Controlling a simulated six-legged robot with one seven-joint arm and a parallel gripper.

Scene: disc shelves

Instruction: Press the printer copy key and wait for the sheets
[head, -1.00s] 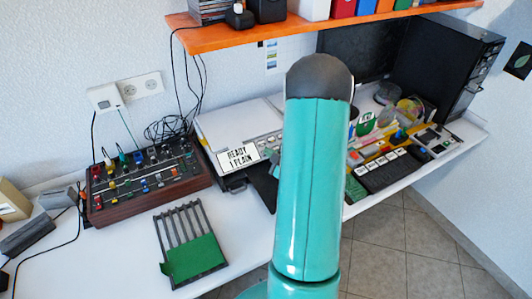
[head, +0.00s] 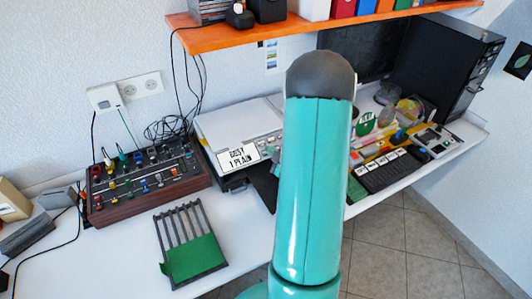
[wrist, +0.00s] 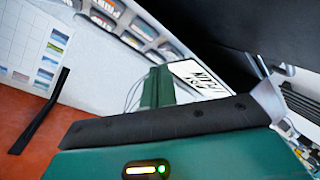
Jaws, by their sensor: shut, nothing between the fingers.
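The white printer (head: 232,120) stands against the wall, left of my raised teal arm. Its tilted display card (head: 238,156) reads "BUSY 1 PLAIN". A row of keys (head: 268,139) lies right of the card, partly covered by my arm. A small part of my gripper (head: 276,162) shows at the arm's left edge, close to the printer front; it is shut and empty. Its contact with the copy key is hidden. In the wrist view the display card (wrist: 193,77) appears turned over, beyond a dark bar. I see no printed sheet.
A mixer (head: 147,181) and a slotted rack with a green panel (head: 193,258) occupy the desk left of the printer. An orange shelf (head: 300,33) hangs above. A black computer tower (head: 447,65) stands at the right. Bare desk (head: 95,255) lies front left.

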